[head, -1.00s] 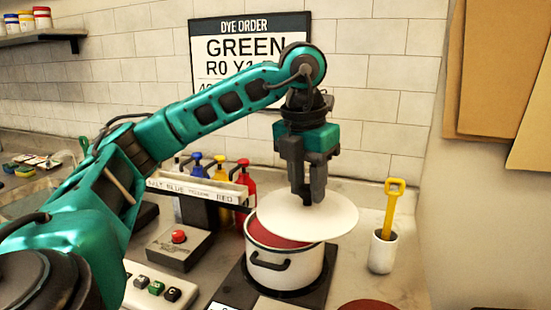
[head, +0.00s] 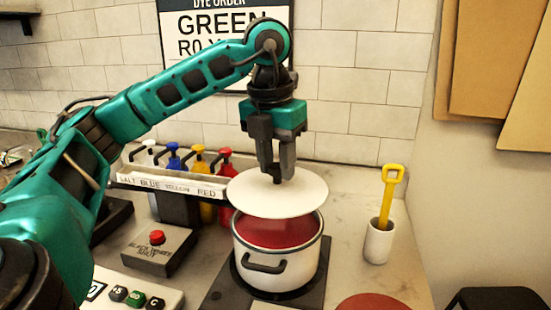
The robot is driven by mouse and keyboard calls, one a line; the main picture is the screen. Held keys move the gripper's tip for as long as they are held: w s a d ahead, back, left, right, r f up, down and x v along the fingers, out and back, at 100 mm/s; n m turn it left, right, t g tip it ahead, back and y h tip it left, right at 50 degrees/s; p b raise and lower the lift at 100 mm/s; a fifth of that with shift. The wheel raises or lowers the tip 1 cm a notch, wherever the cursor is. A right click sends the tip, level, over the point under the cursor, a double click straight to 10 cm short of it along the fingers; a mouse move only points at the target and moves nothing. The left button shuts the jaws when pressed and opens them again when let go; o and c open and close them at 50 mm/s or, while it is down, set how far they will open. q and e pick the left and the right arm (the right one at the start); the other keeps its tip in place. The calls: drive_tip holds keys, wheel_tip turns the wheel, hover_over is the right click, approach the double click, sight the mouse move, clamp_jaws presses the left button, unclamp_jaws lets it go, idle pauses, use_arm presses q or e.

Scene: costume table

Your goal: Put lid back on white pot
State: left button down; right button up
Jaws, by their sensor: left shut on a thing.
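The white pot (head: 291,266) stands on a dark square plate, with a black handle at its front and red contents showing inside. The round white lid (head: 295,200) is in the air above the pot, roughly level. It covers the back of the opening in the picture, while the front of the red contents shows below it. My left gripper (head: 277,178) points down and is shut on the lid's dark knob at the middle. My right gripper is not in view.
Behind the pot, a labelled rack (head: 170,183) holds several pump bottles. A box with a red button (head: 157,237) and a keypad (head: 135,296) are at the left. A white cup (head: 379,242) with a yellow-handled tool stands at the right. A dark red round thing (head: 372,303) lies in front.

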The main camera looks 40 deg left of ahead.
use_arm(q)
wheel_tip(320, 180, down, 4)
drive_tip(key=b, duration=0.2)
drive_tip(key=shift+r+b, duration=0.2)
drive_tip(key=shift+b, duration=0.15)
drive_tip(key=shift+f+b, duration=0.7)
drive_tip(key=shift+f, duration=0.25)
drive_tip(key=shift+f, duration=0.15)
idle(1.0)
idle(0.3)
drive_tip(key=shift+c, duration=1)
unclamp_jaws()
